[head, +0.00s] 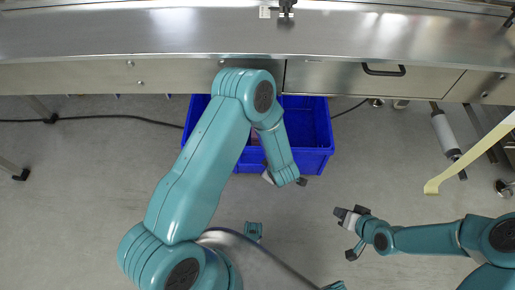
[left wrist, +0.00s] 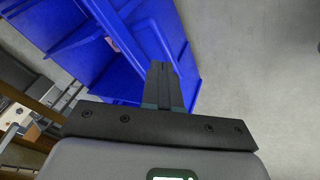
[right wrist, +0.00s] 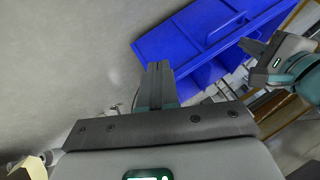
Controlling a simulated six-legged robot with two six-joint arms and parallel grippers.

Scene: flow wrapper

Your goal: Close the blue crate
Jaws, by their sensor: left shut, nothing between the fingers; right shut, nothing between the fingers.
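The blue crate (head: 314,135) stands on the floor, partly under the front edge of the steel machine. Its top looks open in the head view, but my left arm covers much of it. The crate also fills the upper left of the left wrist view (left wrist: 62,22) and shows in the right wrist view (right wrist: 165,45) with a handle slot in its wall. My right gripper (head: 340,212) is shut and empty, right of and nearer than the crate.
The steel machine (head: 150,35) runs across the back, with a drawer-like panel and black handle (head: 384,70). A dark cable (head: 110,117) lies on the floor at left. A grey roller (head: 444,130) and a yellow strip (head: 470,152) are at right. Floor between my grippers is clear.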

